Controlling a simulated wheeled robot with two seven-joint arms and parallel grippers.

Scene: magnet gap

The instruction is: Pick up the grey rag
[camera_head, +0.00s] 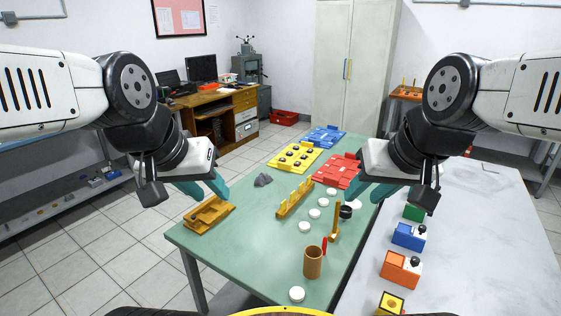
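The grey rag (263,180) is a small dark crumpled heap on the green table (250,245), near its left edge. My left gripper (213,192) shows teal fingers spread apart and empty, to the left of the rag and apart from it. My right gripper (363,190) also shows teal fingers spread apart and empty, well to the right of the rag. No thing covers the rag in this view.
A wooden tray (208,214) lies left of the rag. A yellow rack (294,198), several white discs and a brown cup (312,262) stand to the right. Yellow (294,158), red (338,171) and blue (323,136) boards lie behind. The table's front left is clear.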

